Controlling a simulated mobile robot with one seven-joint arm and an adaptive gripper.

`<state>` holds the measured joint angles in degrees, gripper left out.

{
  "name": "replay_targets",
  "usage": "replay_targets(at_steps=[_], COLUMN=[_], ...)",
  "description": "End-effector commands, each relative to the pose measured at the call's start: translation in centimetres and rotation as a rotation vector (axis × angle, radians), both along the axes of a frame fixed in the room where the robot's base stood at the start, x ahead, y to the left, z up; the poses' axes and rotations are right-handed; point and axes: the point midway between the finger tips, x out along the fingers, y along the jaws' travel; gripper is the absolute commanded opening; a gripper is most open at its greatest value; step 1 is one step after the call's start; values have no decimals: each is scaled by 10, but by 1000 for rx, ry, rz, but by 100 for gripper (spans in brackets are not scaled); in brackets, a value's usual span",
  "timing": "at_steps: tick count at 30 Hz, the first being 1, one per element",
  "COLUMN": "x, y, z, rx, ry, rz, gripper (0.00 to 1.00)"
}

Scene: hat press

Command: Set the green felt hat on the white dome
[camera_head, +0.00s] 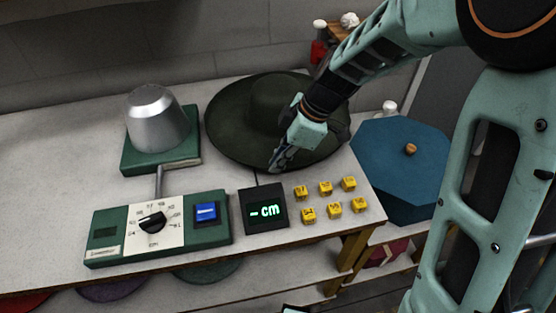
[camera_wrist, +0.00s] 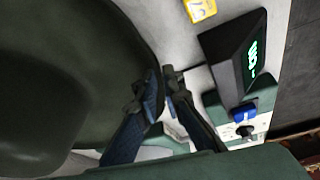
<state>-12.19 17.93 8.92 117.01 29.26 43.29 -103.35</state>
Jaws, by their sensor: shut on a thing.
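The dark green felt hat (camera_head: 262,100), with a wide brim and a round crown, lies at the back of the table; it fills the left of the wrist view (camera_wrist: 60,75). My gripper (camera_head: 275,164) is at the brim's front edge and is shut on it; its fingertips also show in the wrist view (camera_wrist: 165,80). A dome (camera_head: 157,117), silver-grey rather than clearly white in the picture, stands on a green base (camera_head: 160,165) left of the hat. The dome is bare.
A blue octagonal lid with a knob (camera_head: 405,165) is at right. The wall is close behind.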

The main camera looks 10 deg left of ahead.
Motion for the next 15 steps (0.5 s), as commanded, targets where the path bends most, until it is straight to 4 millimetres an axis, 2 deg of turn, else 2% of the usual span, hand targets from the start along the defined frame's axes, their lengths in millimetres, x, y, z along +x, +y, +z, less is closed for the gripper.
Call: replay_targets(at_steps=[15], x=[0], y=[0], z=[-6], rx=[0], ry=[-2], rz=[0], gripper=[0])
